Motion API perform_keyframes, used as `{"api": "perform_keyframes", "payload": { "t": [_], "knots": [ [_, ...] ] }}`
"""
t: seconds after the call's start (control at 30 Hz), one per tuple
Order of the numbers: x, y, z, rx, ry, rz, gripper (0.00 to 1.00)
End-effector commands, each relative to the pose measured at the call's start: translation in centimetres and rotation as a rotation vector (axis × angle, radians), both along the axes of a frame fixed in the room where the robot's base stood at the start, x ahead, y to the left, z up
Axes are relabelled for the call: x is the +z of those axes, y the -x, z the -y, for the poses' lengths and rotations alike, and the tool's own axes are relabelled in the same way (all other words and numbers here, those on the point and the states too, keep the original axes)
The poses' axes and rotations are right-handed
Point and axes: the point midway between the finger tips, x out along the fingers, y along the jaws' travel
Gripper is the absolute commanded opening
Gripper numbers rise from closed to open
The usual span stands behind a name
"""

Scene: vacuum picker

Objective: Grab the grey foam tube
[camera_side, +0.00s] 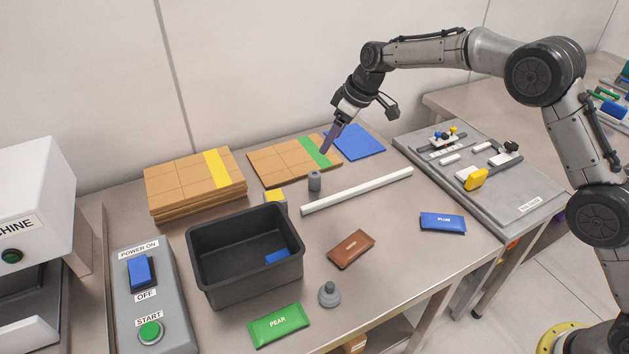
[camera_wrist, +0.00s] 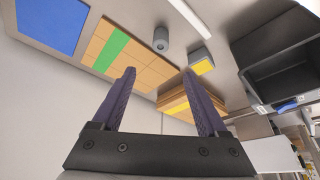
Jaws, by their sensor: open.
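The grey foam tube (camera_side: 314,181) is a short grey cylinder standing upright on the table, in front of the cardboard stack with the green stripe. In the wrist view the tube (camera_wrist: 161,43) shows a dark hole in its end, beyond the fingertips. My gripper (camera_side: 327,151) is above and behind the tube, over the green-striped stack, pointing down and apart from it. In the wrist view my gripper (camera_wrist: 158,72) has its two purple fingers spread with nothing between them.
A grey block with a yellow top (camera_side: 276,196) stands close left of the tube. A long white bar (camera_side: 357,190) lies to its right. A black bin (camera_side: 245,280) is in front, left. A grey bellows-like piece (camera_side: 329,294), brown packet (camera_side: 351,249) and green packet (camera_side: 278,325) lie nearer.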

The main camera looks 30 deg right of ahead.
Motion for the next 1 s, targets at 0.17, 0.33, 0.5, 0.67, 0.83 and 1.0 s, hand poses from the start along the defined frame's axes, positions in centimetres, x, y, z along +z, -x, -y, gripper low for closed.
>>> {"api": "perform_keyframes", "payload": {
  "t": [0.17, 0.33, 0.5, 0.67, 0.83, 1.0],
  "knots": [
    [-2.4, -0.4, -0.7, 0.005, 0.002, -0.014, 0.76],
    [-5.5, -1.3, -1.4, 0.005, 0.002, -0.014, 0.76],
    [-7.7, -2.2, -1.9, 0.005, 0.002, -0.012, 0.76],
    [-8.6, -2.5, -2.1, 0.004, 0.002, -0.010, 0.76],
    [-10.3, -2.9, -2.3, 0.004, 0.002, -0.013, 0.76],
    [-12.5, -3.6, -2.6, 0.004, 0.002, -0.012, 0.76]
  ]
}}
